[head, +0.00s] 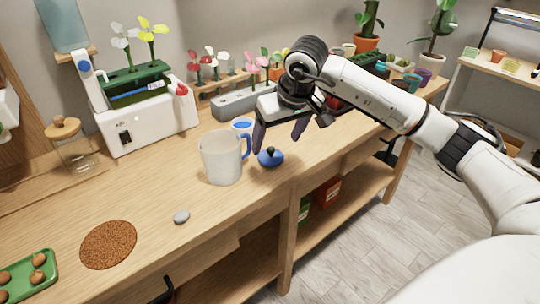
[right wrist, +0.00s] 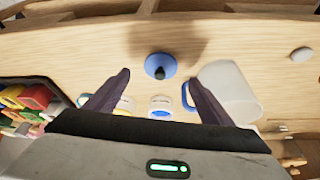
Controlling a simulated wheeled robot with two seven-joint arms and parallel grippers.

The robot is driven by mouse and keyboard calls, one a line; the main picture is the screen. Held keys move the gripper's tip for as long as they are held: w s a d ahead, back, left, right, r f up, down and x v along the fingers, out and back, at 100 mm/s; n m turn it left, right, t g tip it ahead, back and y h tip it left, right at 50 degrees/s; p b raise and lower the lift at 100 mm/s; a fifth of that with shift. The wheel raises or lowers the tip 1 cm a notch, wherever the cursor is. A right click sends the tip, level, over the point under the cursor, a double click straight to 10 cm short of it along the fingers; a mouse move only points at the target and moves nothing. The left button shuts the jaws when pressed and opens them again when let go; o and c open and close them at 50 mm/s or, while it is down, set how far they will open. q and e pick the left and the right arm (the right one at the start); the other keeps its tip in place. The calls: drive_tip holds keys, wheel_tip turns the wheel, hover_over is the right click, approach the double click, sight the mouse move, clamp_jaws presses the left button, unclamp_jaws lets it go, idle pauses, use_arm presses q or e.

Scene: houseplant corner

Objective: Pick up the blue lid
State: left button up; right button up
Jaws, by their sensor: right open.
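The blue lid (head: 270,157) is a small round lid with a dark knob. It lies on the wooden table, just right of a white jug (head: 222,158) with a blue handle. In the right wrist view the lid (right wrist: 161,66) lies beyond the fingertips, roughly centred between them, with the jug (right wrist: 229,92) to its right. My right gripper (head: 278,142) points down above and behind the lid. It is open, and nothing shows between its fingers (right wrist: 162,78). My left gripper is not in view.
A cup with blue contents (head: 242,125) stands behind the jug. A grey stone (head: 181,217), a brown round mat (head: 108,244) and a green tray (head: 45,271) lie to the left. A white planter machine (head: 150,125) and a grey trough (head: 240,102) stand at the back. The table's front edge is near the lid.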

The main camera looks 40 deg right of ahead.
sight(273, 151)
drive_tip(key=p+x, duration=0.1)
drive_tip(key=x, duration=0.5)
drive_tip(key=c, duration=1.1)
